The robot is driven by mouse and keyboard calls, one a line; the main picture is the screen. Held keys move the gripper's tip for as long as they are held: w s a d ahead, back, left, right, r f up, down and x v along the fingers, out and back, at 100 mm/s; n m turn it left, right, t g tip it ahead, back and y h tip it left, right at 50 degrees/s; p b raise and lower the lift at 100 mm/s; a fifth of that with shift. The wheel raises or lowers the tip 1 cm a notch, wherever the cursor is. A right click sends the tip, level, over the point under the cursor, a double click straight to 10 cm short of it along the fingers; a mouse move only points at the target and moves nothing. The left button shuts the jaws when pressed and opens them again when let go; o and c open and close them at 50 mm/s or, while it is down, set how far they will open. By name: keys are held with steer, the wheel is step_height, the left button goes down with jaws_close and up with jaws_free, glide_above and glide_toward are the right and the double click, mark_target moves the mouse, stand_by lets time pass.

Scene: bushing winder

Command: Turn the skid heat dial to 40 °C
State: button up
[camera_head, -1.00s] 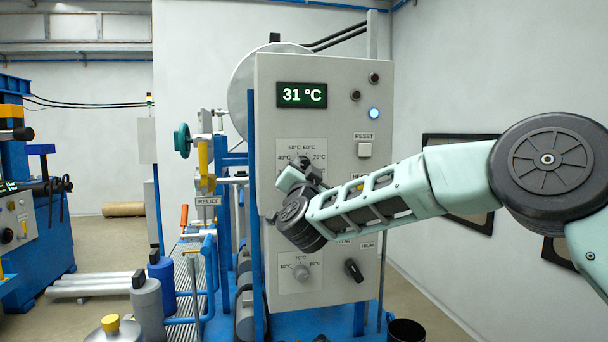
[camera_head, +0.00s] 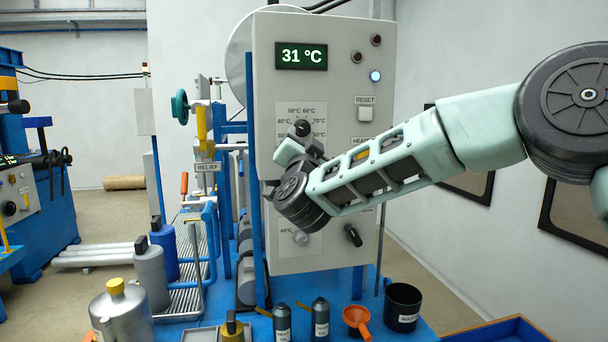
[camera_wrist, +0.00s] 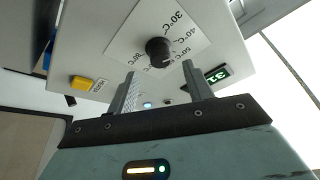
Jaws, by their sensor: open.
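The upper dial is a dark round knob (camera_head: 302,128) on a white scale plate with °C marks, on the front of the grey control panel (camera_head: 340,85). It also shows in the wrist view as a black knob (camera_wrist: 159,51). The green display (camera_head: 301,56) above it reads 31 °C. My gripper (camera_head: 290,150) is just below the knob in the head view, partly hidden by my wrist. In the wrist view its two fingers (camera_wrist: 160,92) are apart and empty, with the knob beyond their tips and between them. I see no contact.
A reset button (camera_head: 365,114), a blue lit lamp (camera_head: 375,76) and a black switch (camera_head: 353,235) share the panel. A lower dial (camera_head: 300,238) is partly behind my arm. Bottles (camera_head: 320,318), an orange funnel (camera_head: 357,320) and a black waste bin (camera_head: 403,305) stand below.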

steer(key=a+b+v, duration=0.1)
steer(key=b+v, duration=0.2)
steer(key=v, duration=0.9)
steer(key=shift+s+d, duration=0.3)
steer(key=shift+d, duration=0.25)
steer(key=shift+a, duration=0.1)
